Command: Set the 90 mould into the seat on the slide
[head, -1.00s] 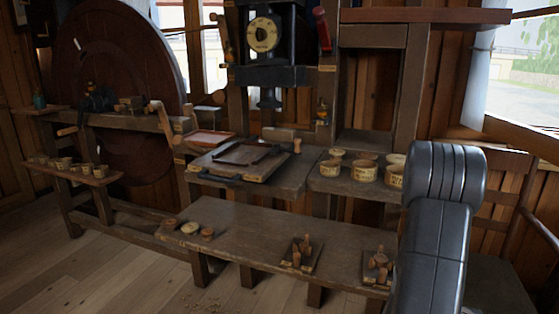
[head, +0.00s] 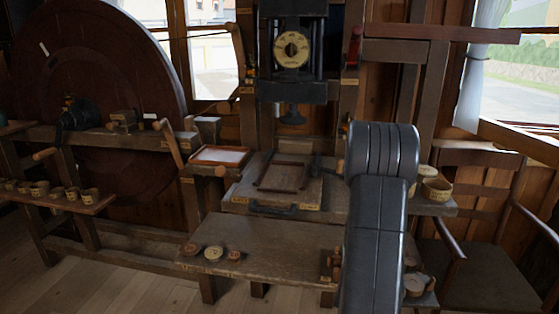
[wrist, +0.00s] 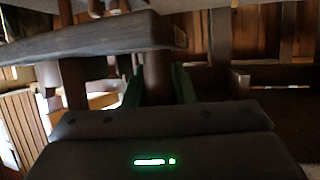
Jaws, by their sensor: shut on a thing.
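My gripper (wrist: 158,88) shows in the wrist view with its two green fingers closed on a dark brown wooden piece (wrist: 157,75). I cannot read any label on it, so I cannot confirm that it is the 90 mould. In the head view my arm hides the gripper. The slide (head: 236,196) is a flat wooden board with a dark front handle, lying on the bed under the press. A shallow rectangular frame (head: 283,188), apparently the seat, lies on the slide and looks empty.
Labelled round moulds (head: 437,189) stand on the right shelf, partly behind my arm. A low bench (head: 270,245) in front carries small round pieces (head: 213,253). A reddish tray (head: 220,155) is left of the slide. The press head (head: 291,90) hangs above. A chair (head: 490,240) stands right.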

